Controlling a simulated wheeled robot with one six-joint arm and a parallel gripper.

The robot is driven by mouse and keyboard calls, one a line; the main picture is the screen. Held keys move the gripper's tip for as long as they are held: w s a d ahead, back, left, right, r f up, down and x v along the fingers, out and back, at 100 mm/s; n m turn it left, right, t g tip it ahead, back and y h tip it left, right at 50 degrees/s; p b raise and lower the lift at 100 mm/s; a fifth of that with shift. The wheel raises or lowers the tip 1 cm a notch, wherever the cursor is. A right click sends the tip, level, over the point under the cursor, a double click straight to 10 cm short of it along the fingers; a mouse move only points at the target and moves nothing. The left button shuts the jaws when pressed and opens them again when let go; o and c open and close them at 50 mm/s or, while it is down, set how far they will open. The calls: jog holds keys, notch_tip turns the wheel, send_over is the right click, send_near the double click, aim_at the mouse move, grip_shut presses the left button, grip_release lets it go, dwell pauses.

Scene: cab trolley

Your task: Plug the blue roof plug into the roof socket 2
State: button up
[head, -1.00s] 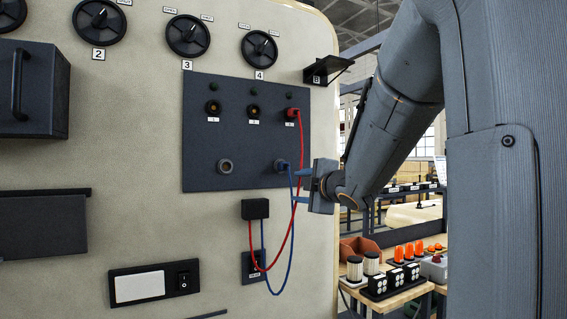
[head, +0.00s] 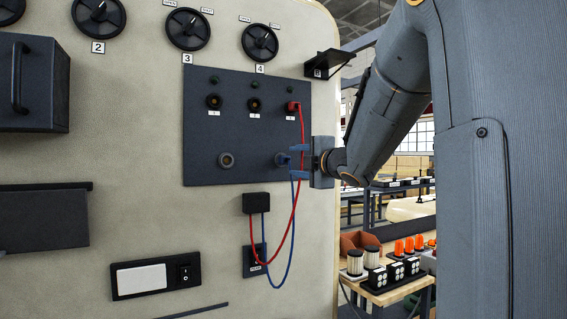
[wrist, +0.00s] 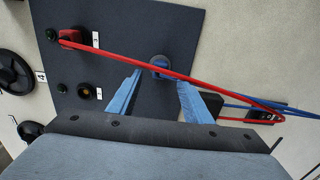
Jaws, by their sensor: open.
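The blue plug (head: 281,159) sits in the lower right round holder of the dark panel, its blue cable hanging down; it also shows in the wrist view (wrist: 160,65). Roof socket 2 (head: 254,104) is the middle one of the upper row and is empty; in the wrist view I take the yellow-centred socket (wrist: 83,90) to be it. My gripper (head: 297,161) is open, level with the blue plug and just right of it. In the wrist view its fingertips (wrist: 159,79) lie either side of the plug, short of closing on it.
A red plug (head: 293,106) fills socket 3; its red cable (head: 300,160) crosses the gripper area and passes in front of the fingers in the wrist view. Socket 1 (head: 214,101) and the lower left round fitting (head: 226,160) are empty. A small shelf (head: 328,63) juts out above.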

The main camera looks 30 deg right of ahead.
aim_at(287, 160)
jog(key=shift+w+a+b, duration=0.1)
jog(key=shift+w+b, duration=0.4)
jog(key=shift+w, duration=2.3)
grip_shut()
jog(key=shift+s, duration=0.15)
jog(key=shift+s, duration=2.85)
